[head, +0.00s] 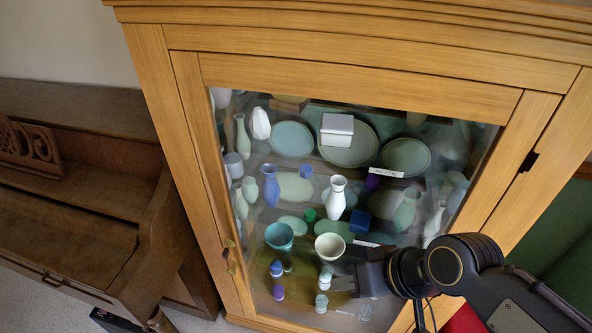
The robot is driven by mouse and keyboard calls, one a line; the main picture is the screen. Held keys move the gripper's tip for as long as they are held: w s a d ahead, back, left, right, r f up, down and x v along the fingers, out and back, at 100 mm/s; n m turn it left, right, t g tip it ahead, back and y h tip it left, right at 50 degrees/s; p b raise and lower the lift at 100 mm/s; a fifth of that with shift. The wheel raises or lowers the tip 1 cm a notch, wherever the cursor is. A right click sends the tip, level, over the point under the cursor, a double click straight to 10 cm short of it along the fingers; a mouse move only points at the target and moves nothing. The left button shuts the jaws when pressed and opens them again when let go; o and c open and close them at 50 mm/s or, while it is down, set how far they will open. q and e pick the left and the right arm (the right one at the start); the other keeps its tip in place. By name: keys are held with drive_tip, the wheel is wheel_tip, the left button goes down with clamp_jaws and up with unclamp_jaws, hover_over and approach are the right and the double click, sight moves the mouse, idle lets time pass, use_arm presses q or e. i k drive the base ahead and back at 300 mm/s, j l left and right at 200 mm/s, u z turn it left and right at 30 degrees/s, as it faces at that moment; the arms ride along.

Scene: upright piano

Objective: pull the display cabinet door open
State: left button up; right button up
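The wooden display cabinet (150,50) fills the middle of the head view. Its glass-fronted door (360,88) looks shut, flush with the frame. A small brass handle (230,262) sits low on the door's left stile. A dark hinge (528,162) shows on the right side. My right gripper (342,285) comes in from the lower right, in front of the lower glass. It points left, its fingers look apart with nothing between them, and it is well to the right of the handle, not touching it. My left gripper is not in view.
Behind the glass stand plates, vases, bowls and a white box (337,130). A brown upright piano (70,210) stands close to the cabinet's left side. A green surface (565,220) and something red (465,320) show at the right.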

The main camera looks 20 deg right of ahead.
sight(523, 113)
drive_tip(key=z, duration=1.15)
